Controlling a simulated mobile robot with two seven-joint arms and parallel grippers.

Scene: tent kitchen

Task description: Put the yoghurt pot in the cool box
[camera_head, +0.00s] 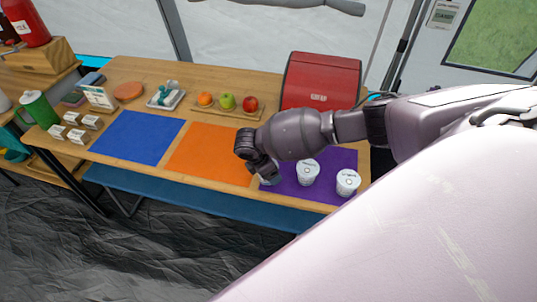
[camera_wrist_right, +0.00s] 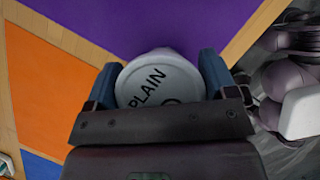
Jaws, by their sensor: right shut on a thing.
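My right gripper (camera_head: 266,178) is over the left front corner of the purple mat (camera_head: 328,160). In the wrist view, its blue fingers (camera_wrist_right: 160,85) are shut on a yoghurt pot with a white lid (camera_wrist_right: 155,82) reading "PLAIN". In the head view this pot is mostly hidden by the gripper; I cannot tell whether it touches the mat. Two similar white pots, one in the middle (camera_head: 307,173) and one at the right (camera_head: 347,182), stand on the mat. A red box (camera_head: 322,78), possibly the cool box, stands behind the mat and looks closed. My left gripper is out of view.
An orange mat (camera_head: 210,150) and a blue mat (camera_head: 137,136) lie bare to the left. A tray (camera_head: 230,112) of fruit, a small tray (camera_head: 165,98) and small boxes (camera_head: 75,134) stand on the wooden table. A blue bench (camera_head: 200,202) runs along its front.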

